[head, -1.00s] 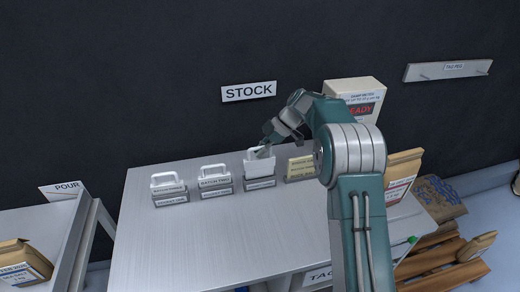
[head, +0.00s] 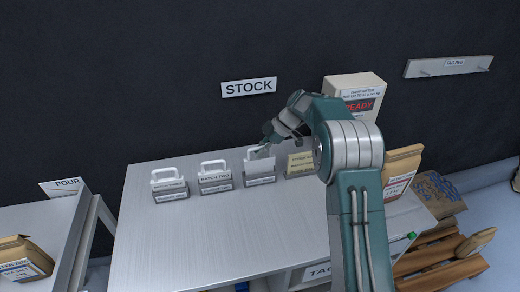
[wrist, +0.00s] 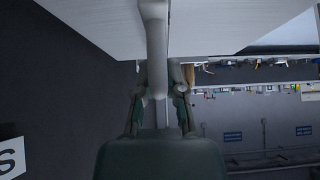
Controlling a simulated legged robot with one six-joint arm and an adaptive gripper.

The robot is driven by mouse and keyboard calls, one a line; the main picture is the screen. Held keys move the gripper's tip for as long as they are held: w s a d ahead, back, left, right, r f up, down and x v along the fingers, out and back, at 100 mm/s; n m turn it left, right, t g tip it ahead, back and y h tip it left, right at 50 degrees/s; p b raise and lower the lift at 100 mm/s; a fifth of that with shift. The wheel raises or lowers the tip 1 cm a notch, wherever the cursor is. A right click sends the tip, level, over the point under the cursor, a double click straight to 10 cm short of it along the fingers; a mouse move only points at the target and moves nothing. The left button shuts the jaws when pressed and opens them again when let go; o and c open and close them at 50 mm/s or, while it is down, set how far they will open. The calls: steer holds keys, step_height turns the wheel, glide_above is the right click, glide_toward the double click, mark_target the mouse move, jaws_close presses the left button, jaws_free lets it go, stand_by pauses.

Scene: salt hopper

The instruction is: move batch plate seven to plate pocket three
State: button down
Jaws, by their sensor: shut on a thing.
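A pale plate with a handle (head: 259,163) stands upright at a grey pocket block (head: 260,181), third from the left in the row at the back of the metal table. Its number cannot be read. My gripper (head: 264,149) is shut on its handle, coming in from the right. In the wrist view my gripper (wrist: 160,88) has one finger on each side of the pale handle (wrist: 155,45). The plate's lower edge is at the block; whether it is fully seated I cannot tell.
Two white-handled plates, left (head: 169,181) and BATCH TWO (head: 214,177), stand in blocks to the left. A yellowish plate (head: 300,164) stands close on the right, partly behind my arm. A READY box (head: 360,95) is behind my arm. The table's front (head: 200,240) is clear.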

steer(key=shift+f, duration=1.3)
steer(key=c, duration=0.6)
jaws_free()
steer(key=shift+c, duration=0.2)
steer(key=o, duration=0.5)
steer(key=shift+v, duration=3.05)
